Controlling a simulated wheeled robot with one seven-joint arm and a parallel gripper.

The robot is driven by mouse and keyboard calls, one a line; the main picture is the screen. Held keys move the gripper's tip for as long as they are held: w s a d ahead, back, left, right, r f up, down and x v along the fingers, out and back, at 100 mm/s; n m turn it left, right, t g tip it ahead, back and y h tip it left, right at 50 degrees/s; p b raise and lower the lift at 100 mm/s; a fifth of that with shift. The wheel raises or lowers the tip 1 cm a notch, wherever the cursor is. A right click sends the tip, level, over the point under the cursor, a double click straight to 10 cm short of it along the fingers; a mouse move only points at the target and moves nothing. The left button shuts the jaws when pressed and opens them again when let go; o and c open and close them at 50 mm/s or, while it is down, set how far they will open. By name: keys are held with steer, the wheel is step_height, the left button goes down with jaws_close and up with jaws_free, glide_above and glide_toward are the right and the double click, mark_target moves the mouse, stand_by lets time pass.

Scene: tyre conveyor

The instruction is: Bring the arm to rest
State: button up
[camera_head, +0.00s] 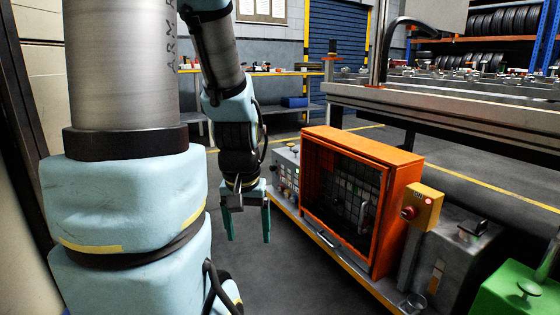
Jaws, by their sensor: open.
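My gripper (248,222) hangs at the end of my light-blue and grey arm, left of the middle of the view. Its two fingers point down and stand apart, with nothing between them. It is above the grey floor, just left of the conveyor's front control panel. My arm's upper links fill the left of the view and hide what is behind them.
An orange-framed cabinet (385,157) stands right of my gripper. A yellow box with a red button (408,213) is beside it. The conveyor (450,108) runs behind. A green block (515,290) is at the lower right. Tyres (500,22) sit on a back shelf.

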step_height(320, 180, up, 35)
steer(key=p, duration=3.3)
steer(key=shift+p, duration=0.4)
